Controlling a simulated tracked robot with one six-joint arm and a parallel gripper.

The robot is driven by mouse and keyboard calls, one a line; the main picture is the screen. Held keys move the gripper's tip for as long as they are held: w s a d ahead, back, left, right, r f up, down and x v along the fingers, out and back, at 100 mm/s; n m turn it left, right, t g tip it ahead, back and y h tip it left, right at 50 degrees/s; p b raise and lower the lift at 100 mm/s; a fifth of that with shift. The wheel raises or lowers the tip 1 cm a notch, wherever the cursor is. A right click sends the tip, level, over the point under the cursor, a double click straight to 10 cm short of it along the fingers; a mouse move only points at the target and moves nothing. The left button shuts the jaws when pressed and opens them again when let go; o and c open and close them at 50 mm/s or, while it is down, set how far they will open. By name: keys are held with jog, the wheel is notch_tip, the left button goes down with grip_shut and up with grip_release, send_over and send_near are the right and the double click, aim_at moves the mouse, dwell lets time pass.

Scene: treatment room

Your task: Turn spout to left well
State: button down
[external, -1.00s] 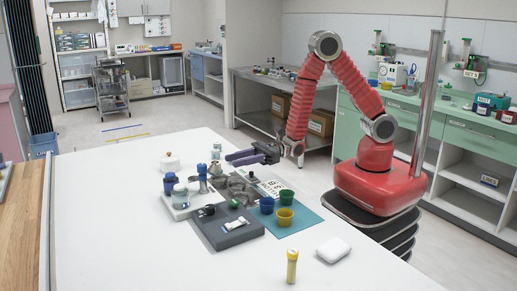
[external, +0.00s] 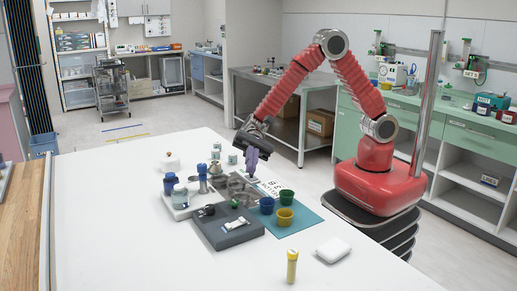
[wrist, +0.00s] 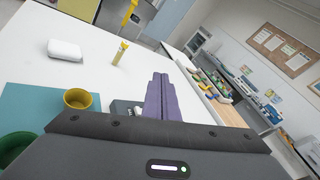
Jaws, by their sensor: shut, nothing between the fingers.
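A grey metal piece (external: 234,187) that looks like a small sink stands on the white table in the external view. My gripper partly covers its back right side. Its wells and spout cannot be told apart at this size. My gripper (external: 250,173) has purple fingers, which point down above or just behind the metal piece; contact cannot be told. In the wrist view the purple fingers of my gripper (wrist: 158,78) lie together, shut and empty. The metal piece is not seen in the wrist view.
Blue-capped bottles (external: 170,184) stand left of the metal piece. A dark grey block (external: 228,239) lies in front. A blue cup (external: 267,206), a green cup (external: 286,197) and a yellow cup (external: 285,217) stand on a teal mat (external: 308,217). The table's left side is clear.

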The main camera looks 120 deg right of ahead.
jog(key=d+f+n+g+h, duration=0.4)
jog(key=d+n+g+h, duration=0.3)
jog(key=d+n+h, duration=0.15)
jog(key=w+d+r+h, duration=0.1)
jog(key=d+h, duration=0.1)
jog(key=d, duration=0.4)
jog(key=w+d+r+n+h, duration=0.1)
jog(key=d+r+h, duration=0.1)
jog(key=d, duration=0.4)
jog(key=w+d+r+n+h, duration=0.1)
jog(key=d+r+h, duration=0.1)
jog(key=d+h, duration=0.2)
jog(key=shift+w+d+r+t, duration=0.15)
jog(key=shift+w+d+t, duration=0.15)
jog(key=shift+d, duration=0.85)
notch_tip(320, 180, down, 9)
jog(key=shift+s+a, duration=0.35)
jog(key=shift+s, duration=0.05)
